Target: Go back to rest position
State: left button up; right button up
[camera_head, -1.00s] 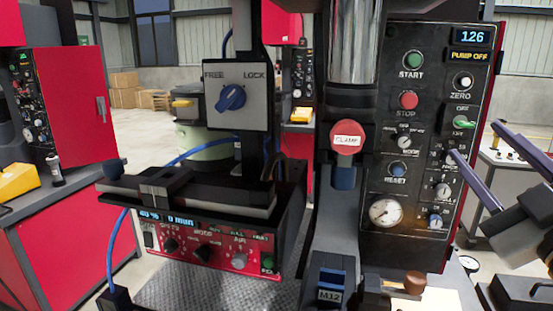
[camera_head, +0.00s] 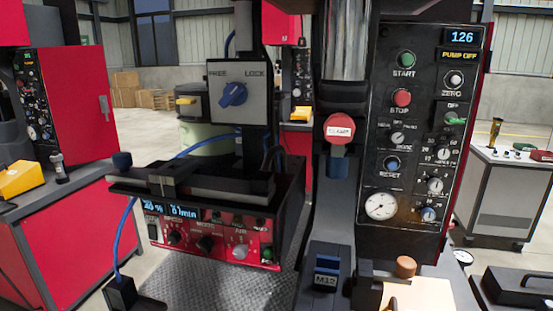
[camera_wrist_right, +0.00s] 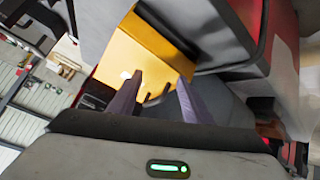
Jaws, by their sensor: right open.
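My right gripper (camera_wrist_right: 160,76) shows in the right wrist view with its two purple-grey fingers apart and nothing between them. A yellow-orange box-like thing (camera_wrist_right: 150,50) lies beyond the fingers; I cannot tell how far away it is. In the head view neither gripper shows. The black control panel (camera_head: 413,165) stands at the right, with its display reading 126 and PUMP OFF. A green-tipped toggle (camera_head: 455,121) is on the panel's right side.
A red feeder controller (camera_head: 215,235) sits left of centre, under a FREE/LOCK knob plate (camera_head: 235,95). A red CLAMP button (camera_head: 339,128) and an M12 block (camera_head: 325,280) stand in the middle. A grey cabinet (camera_head: 500,195) is at the right. Open floor lies between the machines.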

jog(key=s+a+f+m+g, duration=0.1)
jog(key=s+a+f+g, duration=0.15)
jog(key=s+f, duration=0.45)
jog(key=s+a+f+m+g, duration=0.1)
jog(key=s+a+f+g, duration=0.1)
jog(key=s+f+g, duration=0.45)
jog(key=w+a+f+t+y+b, duration=0.1)
jog(key=a+f+t+b, duration=0.2)
jog(key=f, duration=0.6)
jog(key=w+a+f+t+y+b, duration=0.1)
jog(key=a+f+t+y+b, duration=0.1)
jog(key=f+b, duration=0.5)
notch_tip(320, 180, down, 3)
jog(key=a+t, duration=0.1)
jog(key=t, duration=0.1)
jog(key=shift+w+t, duration=0.2)
jog(key=shift+t, duration=0.2)
